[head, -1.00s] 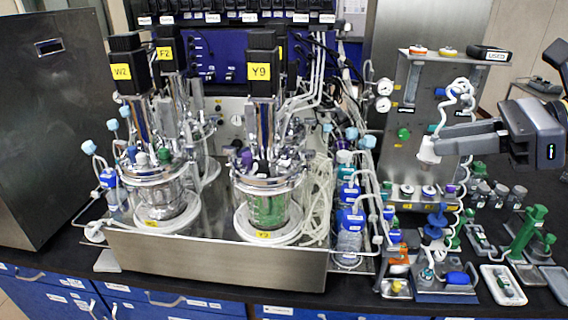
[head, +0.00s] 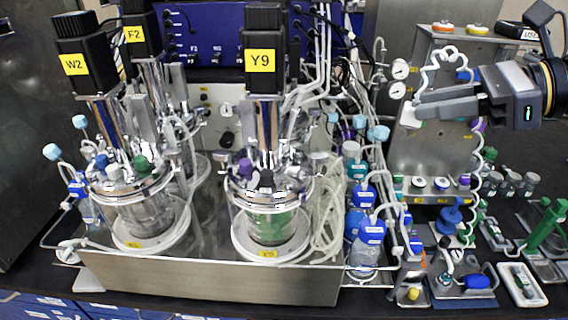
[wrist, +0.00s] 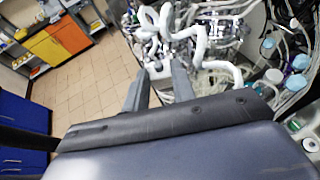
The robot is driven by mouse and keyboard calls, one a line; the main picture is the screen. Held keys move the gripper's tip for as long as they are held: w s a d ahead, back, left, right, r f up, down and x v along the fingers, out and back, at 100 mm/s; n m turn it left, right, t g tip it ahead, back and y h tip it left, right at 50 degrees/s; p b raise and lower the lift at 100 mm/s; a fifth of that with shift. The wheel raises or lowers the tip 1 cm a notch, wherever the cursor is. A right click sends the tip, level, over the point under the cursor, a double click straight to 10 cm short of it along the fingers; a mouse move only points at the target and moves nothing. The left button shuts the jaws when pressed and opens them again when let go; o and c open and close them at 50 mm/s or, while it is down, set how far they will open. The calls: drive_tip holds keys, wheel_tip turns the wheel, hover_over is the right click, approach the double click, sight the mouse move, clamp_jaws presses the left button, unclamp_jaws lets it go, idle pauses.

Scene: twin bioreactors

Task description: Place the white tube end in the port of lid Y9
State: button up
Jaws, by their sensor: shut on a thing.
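My gripper (head: 416,112) is shut on the white tube end (head: 408,118), high in front of the steel panel at the right. In the wrist view the white tube end (wrist: 158,70) sits between the two fingers. A coiled white tube (head: 433,70) loops up from it and then hangs down to the right. The vessel under the black motor marked Y9 (head: 262,60) stands left of my gripper, well apart from it. Its steel lid Y9 (head: 285,184) carries a purple cap (head: 245,168) and several fittings. I cannot make out which opening is the port.
The W2 vessel (head: 140,205) stands left of Y9 in the same steel tray (head: 210,278). Blue-capped bottles (head: 362,232) and tubing (head: 335,215) crowd the right side of Y9. Small racks and a green stand (head: 545,222) cover the right bench.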

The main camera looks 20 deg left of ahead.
wheel_tip(320, 180, down, 10)
drive_tip(key=b, duration=1)
drive_tip(key=a, duration=0.6)
drive_tip(key=w+a, duration=0.1)
drive_tip(key=a, duration=0.5)
drive_tip(key=w+a, duration=0.1)
drive_tip(key=a, duration=0.4)
drive_tip(key=shift+w+a+p, duration=0.2)
drive_tip(key=shift+a+p, duration=0.2)
drive_tip(key=shift+a+f, duration=0.15)
drive_tip(key=shift+f, duration=1.6)
drive_tip(key=shift+f, duration=0.1)
drive_tip(key=shift+f, duration=0.1)
drive_tip(key=o, duration=1)
drive_tip(key=shift+c, duration=0.2)
